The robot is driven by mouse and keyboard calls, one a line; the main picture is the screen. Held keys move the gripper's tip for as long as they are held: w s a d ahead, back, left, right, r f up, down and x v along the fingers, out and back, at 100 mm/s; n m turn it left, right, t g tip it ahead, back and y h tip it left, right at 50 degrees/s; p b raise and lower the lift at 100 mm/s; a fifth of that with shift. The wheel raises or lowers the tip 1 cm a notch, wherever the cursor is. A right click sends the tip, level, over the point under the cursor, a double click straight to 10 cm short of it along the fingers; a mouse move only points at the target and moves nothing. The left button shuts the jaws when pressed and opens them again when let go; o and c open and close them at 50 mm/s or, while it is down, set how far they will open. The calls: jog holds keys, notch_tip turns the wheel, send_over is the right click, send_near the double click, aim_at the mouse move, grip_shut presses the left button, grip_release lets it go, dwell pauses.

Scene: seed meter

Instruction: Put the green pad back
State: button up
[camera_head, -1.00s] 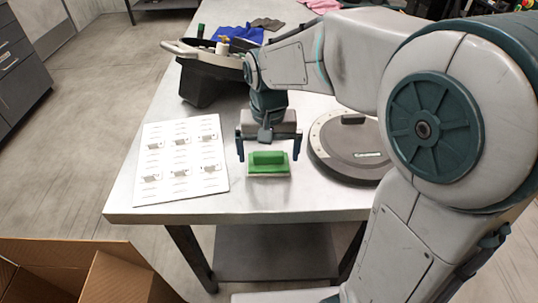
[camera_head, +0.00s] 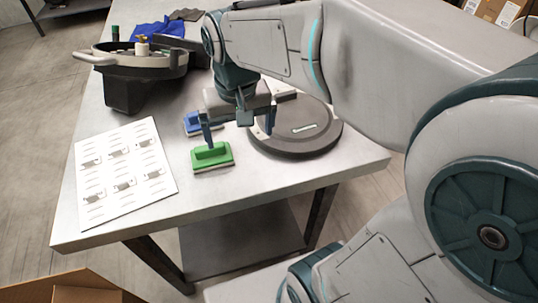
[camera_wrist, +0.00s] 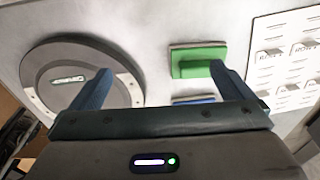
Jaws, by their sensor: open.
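The green pad (camera_head: 211,156) lies flat on the table, green handle block up, with a pale lower edge. It also shows in the wrist view (camera_wrist: 197,62). My gripper (camera_head: 239,128) is open and empty, held above the table to the right of the pad. One finger is close to the pad in the picture; the pad is not between the fingers. In the wrist view my gripper (camera_wrist: 160,72) has the pad beside its right finger, which overlaps the pad's edge. A blue pad (camera_head: 193,123) lies just behind the green one, partly hidden by my finger.
A white board (camera_head: 125,185) with several small brackets lies at left. A black housing (camera_head: 122,95) with a handle stands at back left. Blue cloth (camera_head: 160,29) lies behind it.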

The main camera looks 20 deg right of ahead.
jog(key=shift+t, duration=0.7)
jog(key=s+d+f, duration=0.1)
jog(key=s, duration=0.1)
jog(key=s+d+f, duration=0.4)
jog(key=s, duration=0.1)
jog(key=shift+d+f, duration=0.1)
jog(key=shift+d, duration=0.1)
